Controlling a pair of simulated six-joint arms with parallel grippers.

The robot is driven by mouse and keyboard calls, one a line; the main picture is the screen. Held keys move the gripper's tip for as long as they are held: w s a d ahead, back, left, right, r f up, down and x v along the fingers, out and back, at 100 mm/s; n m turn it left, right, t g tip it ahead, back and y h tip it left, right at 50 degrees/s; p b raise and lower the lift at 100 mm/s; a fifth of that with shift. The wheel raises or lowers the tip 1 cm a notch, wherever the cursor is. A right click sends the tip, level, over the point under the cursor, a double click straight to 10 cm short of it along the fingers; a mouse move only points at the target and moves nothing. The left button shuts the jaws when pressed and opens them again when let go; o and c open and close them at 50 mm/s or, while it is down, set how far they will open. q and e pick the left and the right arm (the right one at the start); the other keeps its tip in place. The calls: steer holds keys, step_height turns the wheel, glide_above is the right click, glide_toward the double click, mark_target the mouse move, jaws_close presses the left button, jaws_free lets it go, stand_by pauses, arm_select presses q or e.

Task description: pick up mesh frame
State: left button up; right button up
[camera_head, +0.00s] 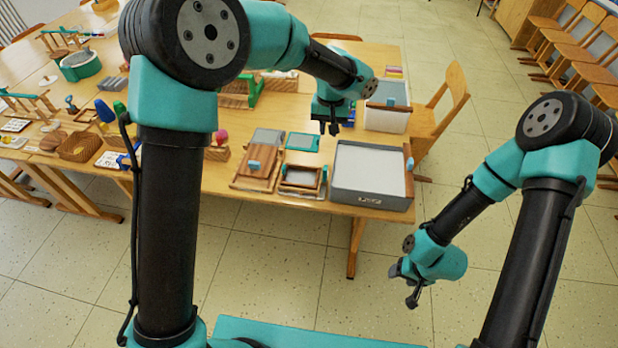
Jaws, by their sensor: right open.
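Several small framed pieces lie on the wooden table in the head view, and I cannot tell for sure which is the mesh frame. One is a teal-rimmed frame with a grey face (303,141). In front of it is a wooden frame (301,179) with a blue piece at its edge. My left gripper (329,129) points down just right of the teal-rimmed frame, above the table; its finger gap is too small to judge. My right gripper (404,285) is open and empty, low in front of the table over the floor.
A large grey tray (342,187) sits at the table's front right edge. A wooden board with a blue piece (252,180) lies left of the wooden frame. A wooden basket (80,147) stands on the left. A chair (440,105) is behind right.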

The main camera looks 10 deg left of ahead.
mark_target(326, 167)
arm_select(q)
steer(key=shift+f, duration=0.1)
step_height(326, 167, down, 12)
steer(key=shift+f, duration=0.1)
stand_by(0.5)
steer(key=shift+a+f, duration=0.1)
steer(key=shift+f, duration=2.5)
jaws_close()
